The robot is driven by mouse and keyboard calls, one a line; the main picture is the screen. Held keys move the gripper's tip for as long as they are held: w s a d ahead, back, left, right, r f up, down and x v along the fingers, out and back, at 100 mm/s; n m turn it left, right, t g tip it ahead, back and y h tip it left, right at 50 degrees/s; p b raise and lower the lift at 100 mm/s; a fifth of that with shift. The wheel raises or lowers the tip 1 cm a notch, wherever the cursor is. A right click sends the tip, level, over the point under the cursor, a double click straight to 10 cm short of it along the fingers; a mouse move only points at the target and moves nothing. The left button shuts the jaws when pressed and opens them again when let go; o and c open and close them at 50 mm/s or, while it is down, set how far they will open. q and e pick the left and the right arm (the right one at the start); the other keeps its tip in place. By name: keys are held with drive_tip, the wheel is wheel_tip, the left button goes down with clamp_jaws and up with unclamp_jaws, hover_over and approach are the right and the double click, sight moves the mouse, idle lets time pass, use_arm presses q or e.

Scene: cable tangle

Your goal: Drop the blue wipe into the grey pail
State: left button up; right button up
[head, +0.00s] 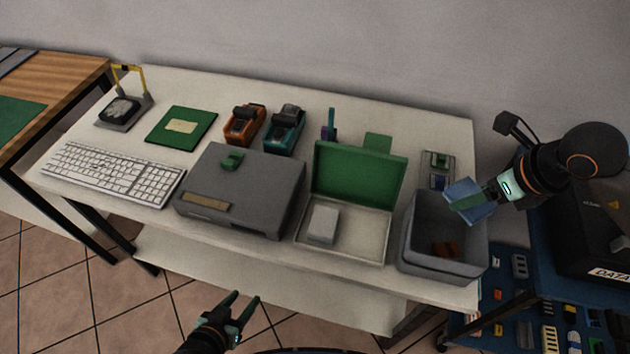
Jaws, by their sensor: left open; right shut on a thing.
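The blue wipe (462,190) is a flat, light-blue square held tilted above the grey pail (419,262). My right gripper (478,200) comes in from the right and is shut on the wipe, over the pail's opening. The pail is an open rectangular grey bin at the right end of the white table; a brown-orange item (446,249) lies inside it. The wipe covers part of the pail's back rim. My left gripper (246,298) is open and empty, low in front of the table, apart from everything on it.
Left of the pail is an open case (360,172) with a green lid and a white block. A grey box (240,190), keyboard (112,173) and green board (181,128) stand further left. A blue rack (520,310) with a black box is at right.

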drive_tip(key=shift+s+f+b, duration=0.2)
drive_tip(key=shift+f+b, duration=0.2)
drive_tip(key=shift+f, duration=0.25)
use_arm(q)
drive_tip(key=f+b, duration=0.1)
drive_tip(key=f, duration=0.1)
drive_tip(key=s+f+b, duration=0.1)
drive_tip(key=shift+f+b, duration=0.3)
drive_tip(key=shift+f, duration=0.1)
use_arm(e)
wheel_tip(320, 180, down, 4)
drive_tip(key=shift+f, duration=0.25)
drive_tip(key=o, duration=1.3)
use_arm(q)
drive_tip(key=shift+w, duration=0.1)
use_arm(e)
drive_tip(key=shift+r, duration=0.15)
use_arm(q)
drive_tip(key=shift+f, duration=0.1)
use_arm(e)
drive_tip(key=v, duration=1.2)
drive_tip(key=shift+s+r, duration=0.1)
